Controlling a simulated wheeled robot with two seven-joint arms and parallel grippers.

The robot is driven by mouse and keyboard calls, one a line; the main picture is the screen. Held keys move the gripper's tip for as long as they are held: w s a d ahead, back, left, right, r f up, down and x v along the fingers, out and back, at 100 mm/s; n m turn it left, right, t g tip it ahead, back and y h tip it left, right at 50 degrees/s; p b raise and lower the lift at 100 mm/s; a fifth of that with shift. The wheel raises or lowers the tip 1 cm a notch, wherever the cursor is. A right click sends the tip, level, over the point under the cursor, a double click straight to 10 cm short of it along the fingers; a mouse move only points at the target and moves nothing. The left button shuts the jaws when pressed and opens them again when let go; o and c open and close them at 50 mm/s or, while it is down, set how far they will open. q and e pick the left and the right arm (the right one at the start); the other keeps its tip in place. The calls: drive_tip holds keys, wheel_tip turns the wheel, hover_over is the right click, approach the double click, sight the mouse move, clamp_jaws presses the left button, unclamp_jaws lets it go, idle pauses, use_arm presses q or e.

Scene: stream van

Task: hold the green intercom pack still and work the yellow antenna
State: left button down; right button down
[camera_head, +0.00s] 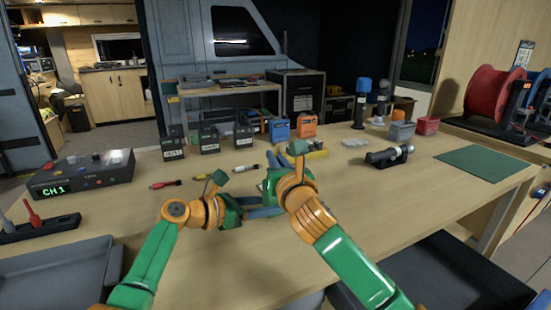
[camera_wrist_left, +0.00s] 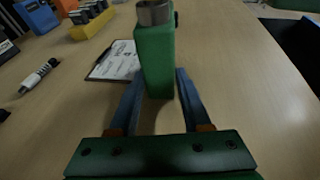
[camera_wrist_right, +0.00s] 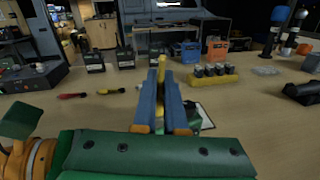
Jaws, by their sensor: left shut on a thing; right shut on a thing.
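The green intercom pack (camera_wrist_left: 156,62) stands upright between the blue fingers of my left gripper (camera_wrist_left: 156,88) in the left wrist view. A metal knob (camera_wrist_left: 153,12) sits on its top. My left gripper is shut on the pack. The yellow antenna (camera_wrist_right: 161,70) shows as a narrow strip between the blue fingers of my right gripper (camera_wrist_right: 160,92) in the right wrist view; that gripper is shut on it. In the head view my left gripper (camera_head: 264,212) is low over the table and my right gripper (camera_head: 270,186) is just above it. My arms mostly hide the pack and antenna there.
A clipboard (camera_wrist_left: 117,62) lies close behind the pack. A grey CH1 box (camera_head: 82,175) stands left, a black device (camera_head: 390,156) right, and a green mat (camera_head: 487,165) far right. The front table is clear.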

idle(0.5)
drive_tip(key=m+h, duration=0.2)
drive_tip(key=h, duration=0.1)
drive_tip(key=shift+s+a, duration=0.1)
drive_tip(key=shift+a, duration=0.05)
drive_tip(key=shift+m+h, duration=0.6)
drive_tip(key=shift+h, duration=0.4)
drive_tip(key=shift+m+h, duration=0.7)
drive_tip(key=shift+h, duration=0.2)
drive_tip(key=shift+s+m+g+h, duration=0.1)
drive_tip(key=shift+m+g+h, duration=0.2)
drive_tip(key=shift+m+h, duration=0.9)
drive_tip(key=shift+r+n+h, duration=0.15)
drive_tip(key=shift+n+h, duration=0.15)
drive_tip(key=shift+r, duration=0.3)
use_arm(q)
drive_tip(key=shift+f, duration=0.25)
use_arm(e)
drive_tip(key=shift+r, duration=0.95)
